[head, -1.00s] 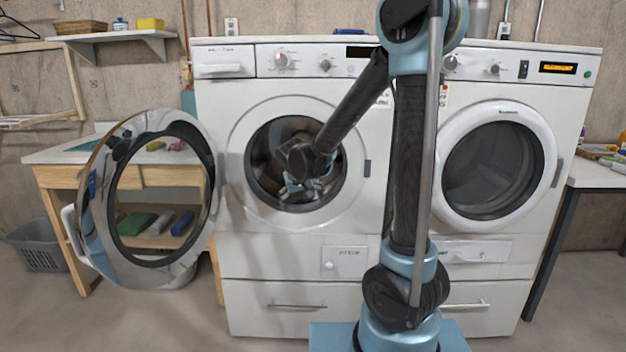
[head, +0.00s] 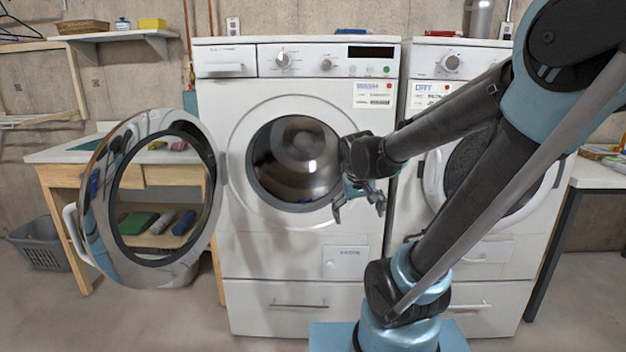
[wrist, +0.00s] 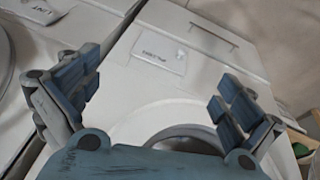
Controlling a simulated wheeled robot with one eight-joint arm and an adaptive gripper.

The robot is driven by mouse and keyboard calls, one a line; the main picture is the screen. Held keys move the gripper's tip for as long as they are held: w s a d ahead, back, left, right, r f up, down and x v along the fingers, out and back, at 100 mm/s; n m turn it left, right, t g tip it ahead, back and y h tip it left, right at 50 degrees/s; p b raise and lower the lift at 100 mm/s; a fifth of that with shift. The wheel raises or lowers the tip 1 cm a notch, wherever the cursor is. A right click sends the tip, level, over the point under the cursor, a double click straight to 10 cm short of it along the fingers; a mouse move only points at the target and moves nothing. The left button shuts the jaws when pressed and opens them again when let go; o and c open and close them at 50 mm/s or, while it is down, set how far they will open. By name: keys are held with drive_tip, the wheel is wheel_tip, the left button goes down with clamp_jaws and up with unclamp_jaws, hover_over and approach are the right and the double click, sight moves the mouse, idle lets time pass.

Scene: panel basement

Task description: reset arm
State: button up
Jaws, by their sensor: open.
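My gripper (head: 358,203) is open and empty. In the head view it hangs in front of the right side of the left washing machine (head: 240,252), outside the drum opening. In the wrist view my gripper's two fingers (wrist: 158,100) stand wide apart with nothing between them. The left machine's round door (head: 96,215) is swung wide open to the left. Its drum (head: 297,155) shows as a metal interior, and I see no laundry in it. My arm crosses the right machine and hides part of it.
The right machine (head: 425,95) has its round door closed. A wooden table (head: 60,175) holding several items stands behind the open door, with a grey basket (head: 42,245) on the floor beside it. A white worktop (head: 600,172) is at the far right. Floor is clear at front left.

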drive_tip(key=s+d+f, duration=0.2)
drive_tip(key=s, duration=0.5)
drive_tip(key=s+d+f+m+g+y, duration=0.1)
drive_tip(key=s+d+f, duration=0.1)
drive_tip(key=s, duration=0.5)
drive_tip(key=shift+s+d+f, duration=0.25)
drive_tip(key=shift+d+f, duration=0.1)
drive_tip(key=shift+d, duration=0.2)
drive_tip(key=shift+s+f, duration=0.2)
drive_tip(key=shift+s, duration=0.15)
drive_tip(key=shift+c, duration=0.2)
